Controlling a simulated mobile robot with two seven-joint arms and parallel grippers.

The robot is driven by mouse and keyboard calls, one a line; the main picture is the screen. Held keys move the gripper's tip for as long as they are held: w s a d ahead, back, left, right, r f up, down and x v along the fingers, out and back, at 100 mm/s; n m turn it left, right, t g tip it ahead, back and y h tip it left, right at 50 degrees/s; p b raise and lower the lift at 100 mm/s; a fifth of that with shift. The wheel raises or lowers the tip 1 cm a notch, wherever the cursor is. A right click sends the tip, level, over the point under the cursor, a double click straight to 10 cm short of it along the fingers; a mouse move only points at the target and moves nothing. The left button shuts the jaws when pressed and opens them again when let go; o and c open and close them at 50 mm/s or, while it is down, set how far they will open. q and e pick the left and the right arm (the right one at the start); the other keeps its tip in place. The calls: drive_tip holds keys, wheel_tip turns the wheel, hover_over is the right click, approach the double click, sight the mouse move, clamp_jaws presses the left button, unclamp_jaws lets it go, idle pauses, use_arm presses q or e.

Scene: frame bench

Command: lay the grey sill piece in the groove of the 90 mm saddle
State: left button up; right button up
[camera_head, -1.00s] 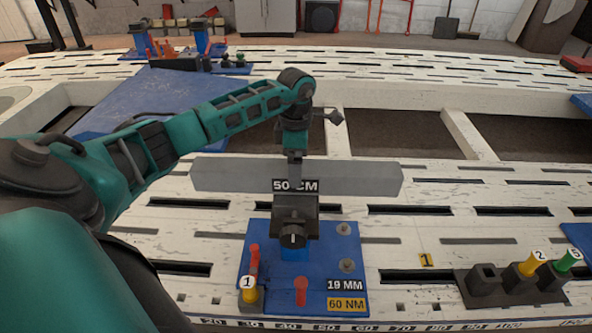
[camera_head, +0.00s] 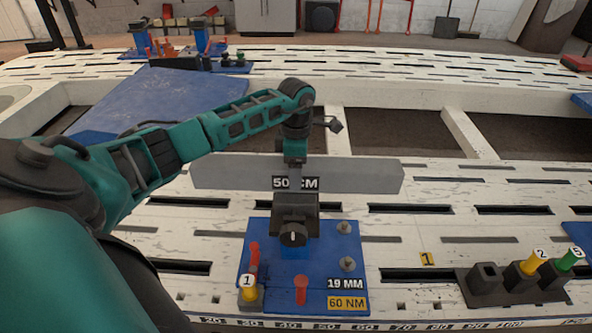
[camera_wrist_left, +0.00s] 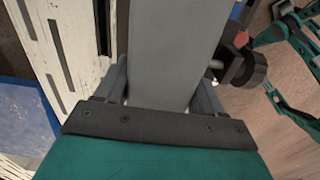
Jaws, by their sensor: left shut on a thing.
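The grey sill piece (camera_head: 350,175) is a long flat bar, standing on edge and lying crosswise above the slotted bench. My left gripper (camera_head: 295,178) comes down on its middle from above and is shut on it. In the left wrist view the sill piece (camera_wrist_left: 175,50) runs between the two fingers. A dark block with a round knob (camera_head: 293,215) stands on a blue plate (camera_head: 335,245) just in front of the sill piece. No 90 mm label is readable, so I cannot tell which part is the saddle.
The blue plate carries red pegs (camera_head: 301,290), grey knobs and 19 MM and 60 NM labels. A dark holder with yellow and green pegs (camera_head: 512,280) stands at the right front. A larger blue panel (camera_head: 160,100) lies at the back left. The bench right of the sill is mostly clear.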

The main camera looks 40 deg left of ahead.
use_arm(q)
clamp_jaws()
drive_tip(key=shift+w+a+r, duration=0.1)
drive_tip(key=shift+w+r, duration=0.05)
drive_tip(key=shift+w, duration=0.05)
drive_tip(key=shift+r, duration=0.1)
